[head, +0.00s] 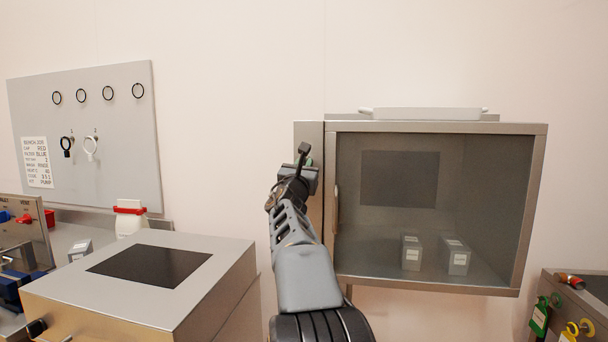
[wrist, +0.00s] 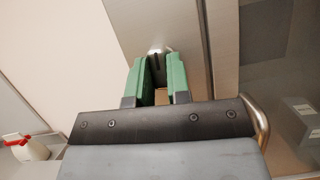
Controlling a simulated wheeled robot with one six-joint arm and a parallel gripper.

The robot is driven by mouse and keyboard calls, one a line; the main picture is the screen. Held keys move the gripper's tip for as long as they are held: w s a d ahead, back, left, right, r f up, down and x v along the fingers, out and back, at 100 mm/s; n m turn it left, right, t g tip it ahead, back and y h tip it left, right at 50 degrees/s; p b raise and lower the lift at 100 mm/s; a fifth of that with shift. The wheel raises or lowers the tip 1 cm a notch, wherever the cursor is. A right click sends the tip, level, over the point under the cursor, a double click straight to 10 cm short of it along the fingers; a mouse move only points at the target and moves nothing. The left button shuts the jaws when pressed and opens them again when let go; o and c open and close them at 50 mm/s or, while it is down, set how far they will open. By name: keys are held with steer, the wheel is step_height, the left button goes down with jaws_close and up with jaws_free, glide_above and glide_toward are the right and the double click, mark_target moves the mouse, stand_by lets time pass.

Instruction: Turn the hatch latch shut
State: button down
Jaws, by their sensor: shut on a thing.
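A metal cabinet with a glass-fronted hatch (head: 440,215) hangs on the wall at the right in the head view. My gripper (head: 305,162) reaches up to the steel strip on the cabinet's left side. In the wrist view its green fingers (wrist: 160,80) point at that strip and are shut on the latch (wrist: 155,62), a narrow dark piece with a pale top. The latch's dark end (head: 304,148) shows just above my gripper in the head view. The fingers and wrist hide most of the latch, so its exact angle is hard to tell. The hatch looks closed against its frame.
A bent metal handle (wrist: 260,118) is just right of my gripper. A pale tray (head: 425,114) sits on the cabinet; small grey boxes (head: 411,252) stand inside. A metal box with a dark top panel (head: 150,266) stands at the left, with a white red-topped bottle (head: 130,222) behind it.

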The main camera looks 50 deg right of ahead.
steer(key=shift+n+t+y+b, duration=0.3)
steer(key=shift+n+t, duration=0.2)
steer(key=shift+n, duration=0.3)
steer(key=c, duration=1.1)
jaws_free()
steer(key=b+v, duration=0.3)
steer(key=v, duration=1)
steer(key=shift+s+a+f, duration=0.15)
steer(key=shift+a+f, duration=0.1)
